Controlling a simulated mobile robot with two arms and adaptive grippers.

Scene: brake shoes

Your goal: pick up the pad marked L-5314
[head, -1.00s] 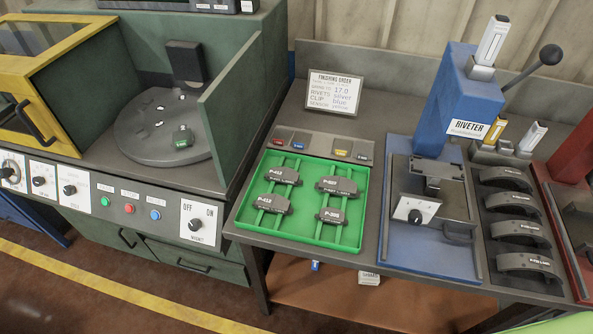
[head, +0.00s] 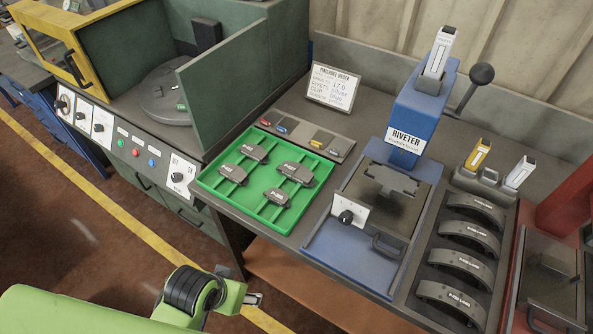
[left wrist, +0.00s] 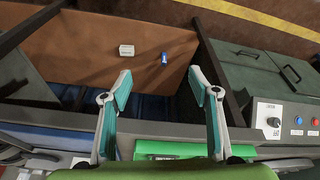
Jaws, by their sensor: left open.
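I cannot read L-5314 on anything in view. In the head view, several dark pads sit in the green tray (head: 211,191), among them a top pad (head: 254,153), a left pad (head: 232,172), a right pad (head: 296,171) and a lower pad (head: 277,196). Their small labels are too blurred to read for certain. A small part with a green mark (head: 182,107) lies on the round grey plate, partly cut off by the green panel. My left gripper (head: 255,298) is low in front of the bench. In the left wrist view the left gripper (left wrist: 160,84) is open and empty. My right gripper is not in view.
The blue riveter (head: 411,115) stands right of the tray, beside a rack of curved shoes (head: 463,265). A parts strip (head: 309,134) and order sign (head: 334,86) are behind the tray. A white block (left wrist: 126,50) and blue item (left wrist: 164,58) lie on the brown lower shelf (left wrist: 60,50).

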